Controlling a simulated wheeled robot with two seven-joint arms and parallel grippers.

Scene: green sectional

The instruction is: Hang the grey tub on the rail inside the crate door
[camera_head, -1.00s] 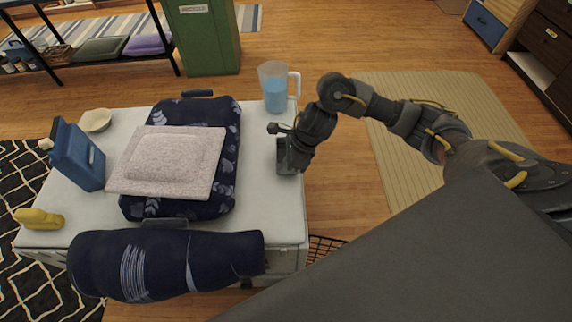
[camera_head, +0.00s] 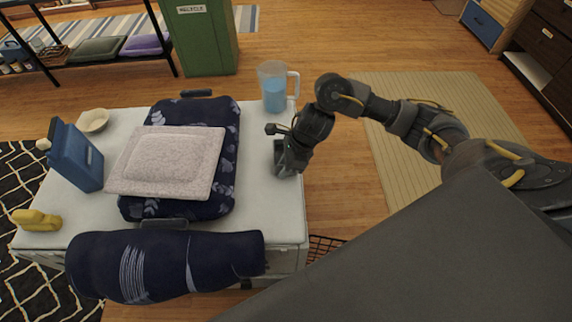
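My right gripper (camera_head: 286,165) points down at the right edge of the white top (camera_head: 262,205). A small dark grey-green form shows at its tip; I cannot tell whether it is the grey tub or part of the gripper. The fingers are hidden behind the wrist, so their opening does not show. No grey tub can be clearly made out. A dark wire grid (camera_head: 325,246) shows low beside the white top's right side, mostly hidden; I cannot tell whether it is the crate door. No rail is visible. My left gripper is not in view.
On the white top are a jug of blue liquid (camera_head: 273,88), a pale cushion (camera_head: 168,160) on a navy patterned pad (camera_head: 226,178), a blue container (camera_head: 76,160), a bowl (camera_head: 93,121) and a yellow object (camera_head: 36,220). A navy roll (camera_head: 165,265) lies at the near edge. A green bin (camera_head: 204,45) stands behind.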

